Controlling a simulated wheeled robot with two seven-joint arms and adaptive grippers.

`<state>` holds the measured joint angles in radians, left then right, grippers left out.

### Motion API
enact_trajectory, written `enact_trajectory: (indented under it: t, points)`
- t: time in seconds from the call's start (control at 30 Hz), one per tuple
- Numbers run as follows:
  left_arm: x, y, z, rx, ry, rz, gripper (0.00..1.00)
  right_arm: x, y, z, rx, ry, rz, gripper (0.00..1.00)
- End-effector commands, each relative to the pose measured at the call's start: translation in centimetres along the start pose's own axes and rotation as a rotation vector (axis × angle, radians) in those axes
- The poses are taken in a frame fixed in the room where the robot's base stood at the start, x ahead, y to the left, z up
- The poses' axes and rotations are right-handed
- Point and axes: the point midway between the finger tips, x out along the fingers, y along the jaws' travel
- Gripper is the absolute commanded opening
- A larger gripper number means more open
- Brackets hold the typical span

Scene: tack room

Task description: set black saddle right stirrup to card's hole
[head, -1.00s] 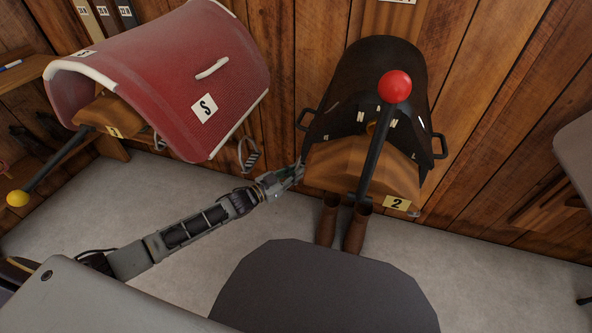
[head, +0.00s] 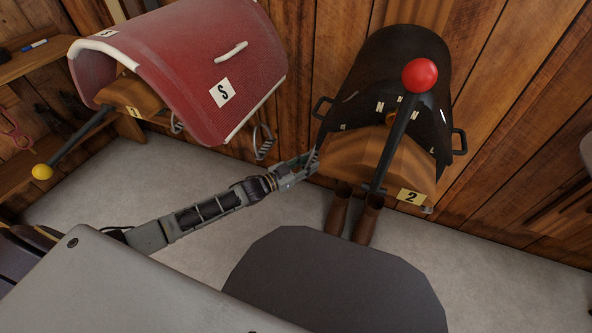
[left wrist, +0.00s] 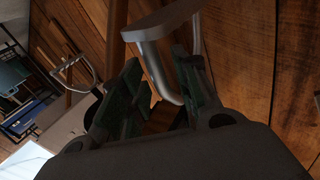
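The black saddle (head: 385,65) sits on a wooden rack with a yellow "2" tag (head: 411,197). My left gripper (head: 312,161) is at the rack's left side, below the saddle's left flap. In the left wrist view a grey metal stirrup (left wrist: 156,62) hangs in front of the gripper (left wrist: 158,88). Its lower curve shows between the two green-padded fingers, which are apart; contact is unclear. The stirrup is too small to make out beside the gripper in the head view. No card with a readable hole number shows. My right gripper is out of view.
A red saddle (head: 185,65) marked "S" is on the rack to the left, with a stirrup (head: 263,142) hanging near my left arm. A red ball (head: 420,75) tops a dark post before the black saddle. Brown boots (head: 367,219) stand below. Grey floor is open at right.

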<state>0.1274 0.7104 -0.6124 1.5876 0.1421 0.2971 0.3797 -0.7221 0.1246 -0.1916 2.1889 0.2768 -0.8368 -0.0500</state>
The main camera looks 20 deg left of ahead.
Motion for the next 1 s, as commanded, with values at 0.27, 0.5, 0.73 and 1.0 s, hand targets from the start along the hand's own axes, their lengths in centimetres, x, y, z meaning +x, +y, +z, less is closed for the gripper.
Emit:
enact_trajectory:
  t: [0.27,0.5,0.73,1.0]
  points:
    - [-1.4,-0.1,0.1,0.0,-0.002,-0.001,0.31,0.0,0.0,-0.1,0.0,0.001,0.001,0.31]
    - [-3.3,0.0,0.1,0.001,-0.002,0.0,0.31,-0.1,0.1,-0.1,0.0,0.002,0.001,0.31]
    - [-5.2,0.0,0.1,-0.001,-0.002,0.001,0.31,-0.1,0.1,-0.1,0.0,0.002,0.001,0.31]
    - [-7.3,0.1,0.1,-0.001,-0.001,0.001,0.31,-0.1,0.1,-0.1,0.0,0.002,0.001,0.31]
